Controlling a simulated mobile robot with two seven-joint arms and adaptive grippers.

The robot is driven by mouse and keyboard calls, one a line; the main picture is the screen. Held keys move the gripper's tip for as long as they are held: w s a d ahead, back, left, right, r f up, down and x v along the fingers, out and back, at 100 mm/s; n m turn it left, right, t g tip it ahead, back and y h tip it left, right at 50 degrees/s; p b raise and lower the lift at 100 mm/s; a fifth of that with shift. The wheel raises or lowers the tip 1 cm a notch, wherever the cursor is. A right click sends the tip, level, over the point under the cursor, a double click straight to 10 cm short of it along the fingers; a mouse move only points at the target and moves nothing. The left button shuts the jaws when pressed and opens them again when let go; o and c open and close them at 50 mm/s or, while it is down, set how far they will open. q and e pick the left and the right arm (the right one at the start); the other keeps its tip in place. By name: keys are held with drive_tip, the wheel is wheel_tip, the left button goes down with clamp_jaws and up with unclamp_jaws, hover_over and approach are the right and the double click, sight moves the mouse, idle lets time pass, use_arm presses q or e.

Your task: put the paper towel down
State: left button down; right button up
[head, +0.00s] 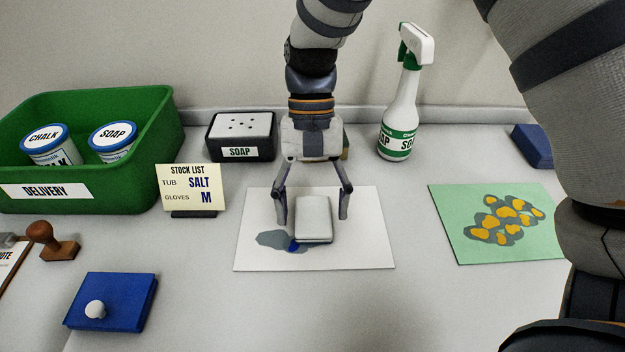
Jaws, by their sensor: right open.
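The paper towel looks like a folded pale grey pad (313,219). It appears to lie flat on a white sheet (365,245), partly over a grey-blue stain (270,240) with a darker blue spot at the pad's lower left. My right gripper (313,215) points down over the pad. Its fingers are open, one on each side of the pad, with a visible gap on both sides. My left gripper is not in view.
A green delivery bin (150,160) with two tubs, a stock list card (190,185), a soap box (241,135) and a spray bottle (401,115) stand behind. A green sheet with yellow patches (450,225) lies right. A blue block (125,310) and stamp (50,240) sit left.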

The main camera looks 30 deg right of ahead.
drive_tip(key=v, duration=1.1)
drive_tip(key=shift+s+f, duration=0.1)
